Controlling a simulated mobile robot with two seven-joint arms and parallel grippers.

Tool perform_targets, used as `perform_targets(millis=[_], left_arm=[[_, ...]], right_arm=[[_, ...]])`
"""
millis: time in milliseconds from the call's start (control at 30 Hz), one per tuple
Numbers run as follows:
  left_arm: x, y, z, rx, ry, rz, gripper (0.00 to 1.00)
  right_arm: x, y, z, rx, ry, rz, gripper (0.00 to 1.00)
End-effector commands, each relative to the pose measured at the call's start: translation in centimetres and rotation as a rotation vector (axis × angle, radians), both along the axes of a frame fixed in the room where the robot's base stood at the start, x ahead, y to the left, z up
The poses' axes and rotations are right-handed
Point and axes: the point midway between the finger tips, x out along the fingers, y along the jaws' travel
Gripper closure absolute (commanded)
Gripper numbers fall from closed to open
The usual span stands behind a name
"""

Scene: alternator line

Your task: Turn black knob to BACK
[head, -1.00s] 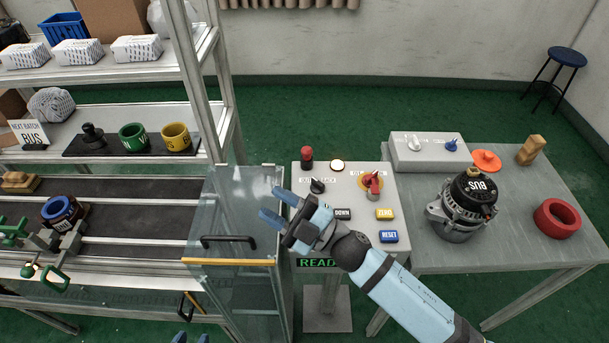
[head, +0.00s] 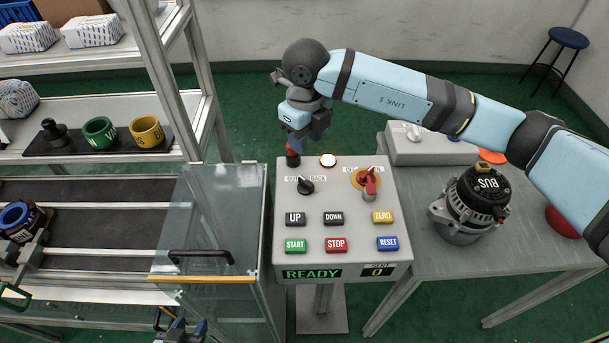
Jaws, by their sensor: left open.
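The black knob (head: 306,187) is on the upper left of the grey control panel (head: 285,215). A label strip runs behind it, with BACK readable on its right side and the left word partly hidden. I cannot tell clearly which way the knob points. My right gripper (head: 309,143) hangs over the panel's far left edge, fingers down, above and apart from the black knob. Its finger gap is hidden. My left gripper (head: 187,330) shows at the bottom edge, open, away from the panel.
A red switch (head: 370,182) on a yellow plate is right of the knob, with a lit white lamp (head: 328,160) between. Several push buttons lie below. A glass door (head: 215,235) stands left. The right table holds an alternator (head: 470,205).

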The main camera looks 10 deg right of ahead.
Motion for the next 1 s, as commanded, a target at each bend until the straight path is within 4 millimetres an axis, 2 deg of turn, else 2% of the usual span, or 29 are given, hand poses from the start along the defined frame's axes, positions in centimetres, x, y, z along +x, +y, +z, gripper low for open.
perform_targets(millis=[167, 400, 600, 800, 1000], left_arm=[[-0.1, -0.1, 0.4, -0.002, 0.003, -0.002, 0.57], [-0.2, -0.2, 0.9, -0.002, 0.004, -0.002, 0.57], [-0.1, -0.2, 1.2, -0.002, 0.003, -0.002, 0.57], [-0.1, -0.2, 1.3, -0.002, 0.003, -0.002, 0.57], [-0.1, -0.1, 1.3, -0.002, 0.003, -0.001, 0.57]], right_arm=[[-0.1, 0.0, -2.7, 0.000, 0.006, -0.002, 0.61], [-0.2, 0.0, -7.9, 0.003, 0.007, -0.001, 0.61], [-0.1, 0.1, -11.4, 0.003, 0.004, 0.000, 0.61], [-0.1, 0.1, -13.1, 0.004, 0.003, 0.001, 0.61], [-0.1, 0.1, -13.4, 0.005, 0.002, 0.002, 0.61]])
